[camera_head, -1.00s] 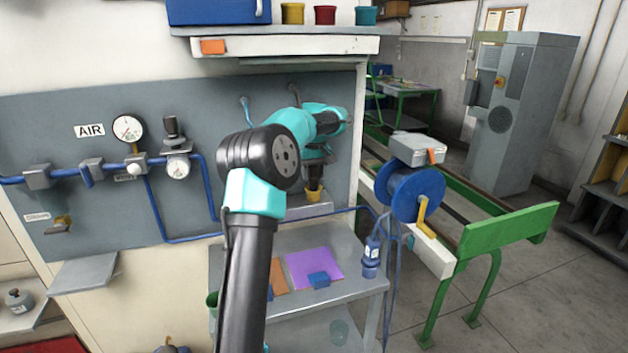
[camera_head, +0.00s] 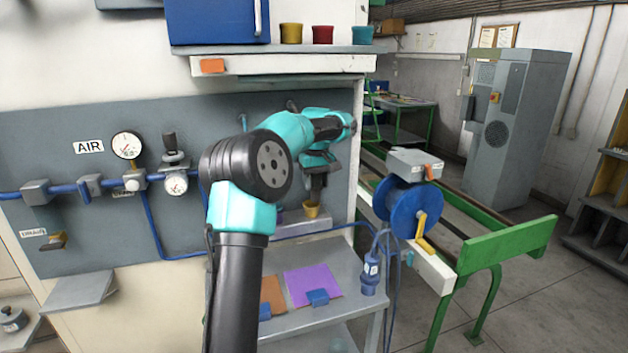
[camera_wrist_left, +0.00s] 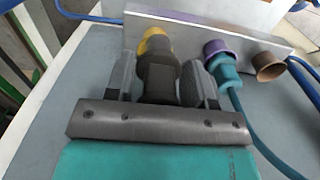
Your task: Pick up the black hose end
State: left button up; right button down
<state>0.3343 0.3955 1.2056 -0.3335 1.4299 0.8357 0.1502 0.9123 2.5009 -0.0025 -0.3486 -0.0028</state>
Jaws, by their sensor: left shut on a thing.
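The black hose end (camera_wrist_left: 160,82) shows in the left wrist view as a dark, stepped cylinder between the two grey fingers of my left gripper (camera_wrist_left: 166,80). My left gripper is shut on it. Its far end meets a yellow cup (camera_wrist_left: 156,45) at the left of the grey holder plate (camera_wrist_left: 200,34); I cannot tell how deep it sits there. In the head view my left gripper (camera_head: 314,186) is small and upright above the same yellow cup (camera_head: 311,211), partly behind my own arm. My right gripper is not in view.
A teal hose end (camera_wrist_left: 224,74) sits in a purple cup (camera_wrist_left: 216,47), right of my gripper. A brown cup (camera_wrist_left: 268,66) looks empty. A blue reel (camera_head: 414,211) and a hanging blue plug (camera_head: 370,274) stand right of the grey shelf (camera_head: 340,290).

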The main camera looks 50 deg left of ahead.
pick_arm(q)
jog(key=s+d, duration=0.6)
jog(key=d, duration=0.6)
jog(key=shift+d, duration=0.4)
jog(key=shift+a, duration=0.1)
jog(key=s+a+r+n, duration=0.1)
jog(key=s+a, duration=0.3)
jog(key=a, duration=0.4)
jog(key=s+a+r+n, duration=0.1)
jog(key=s+a+n, duration=0.2)
jog(key=a, duration=0.6)
jog(key=s+a+r+n, duration=0.2)
jog(key=s+a, duration=0.5)
jog(key=a, duration=0.2)
jog(key=shift+f, duration=0.2)
jog(key=shift+f, duration=2.4)
jog(key=shift+w+f, duration=0.1)
jog(key=shift+f, duration=2.3)
